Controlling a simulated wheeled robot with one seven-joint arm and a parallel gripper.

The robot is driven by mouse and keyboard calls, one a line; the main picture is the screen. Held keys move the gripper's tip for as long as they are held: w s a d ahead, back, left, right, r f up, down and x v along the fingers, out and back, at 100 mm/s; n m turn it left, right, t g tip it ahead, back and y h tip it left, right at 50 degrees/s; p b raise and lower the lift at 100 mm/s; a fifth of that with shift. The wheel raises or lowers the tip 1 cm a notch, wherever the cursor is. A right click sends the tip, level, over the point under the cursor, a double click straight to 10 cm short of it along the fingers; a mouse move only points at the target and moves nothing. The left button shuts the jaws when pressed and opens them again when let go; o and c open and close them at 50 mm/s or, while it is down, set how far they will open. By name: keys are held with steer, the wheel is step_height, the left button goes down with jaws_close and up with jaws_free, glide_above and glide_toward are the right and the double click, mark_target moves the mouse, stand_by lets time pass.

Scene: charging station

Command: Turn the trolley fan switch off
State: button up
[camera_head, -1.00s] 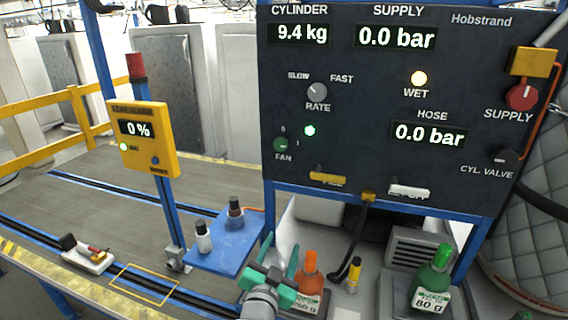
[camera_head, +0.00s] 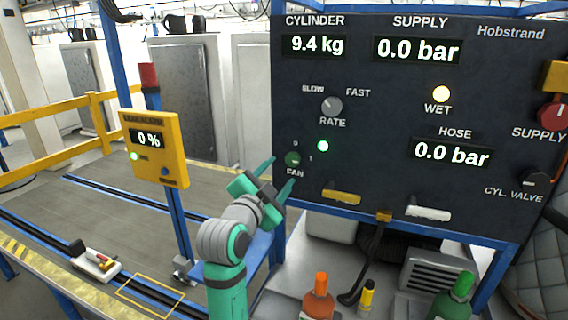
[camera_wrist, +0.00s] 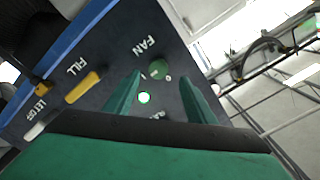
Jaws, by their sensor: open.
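The fan switch (camera_head: 292,159) is a small round green knob at the lower left of the dark panel (camera_head: 400,110), with marks 0 and 1 beside it. A green lamp (camera_head: 323,146) glows to its right. My gripper (camera_head: 280,174) is open and empty, its green fingers reaching toward the knob from below. In the wrist view the knob (camera_wrist: 158,68) shows beyond and between the open fingertips, with the lit lamp (camera_wrist: 144,98) nearer the left finger. I see no clear contact between fingers and knob.
Above the fan switch is the grey rate knob (camera_head: 332,106). Yellow (camera_head: 342,197) and white (camera_head: 428,213) handles sit along the panel's lower edge. A yellow box reading 0 % (camera_head: 155,148) stands on a blue post at left. Orange (camera_head: 318,296) and green bottles stand below the panel.

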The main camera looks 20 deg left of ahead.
mark_target(290, 161)
steer(key=w, duration=0.4)
steer(key=w+d, duration=0.1)
steer(key=w, duration=0.1)
steer(key=shift+w+a, duration=0.25)
steer(key=shift+w, duration=0.6)
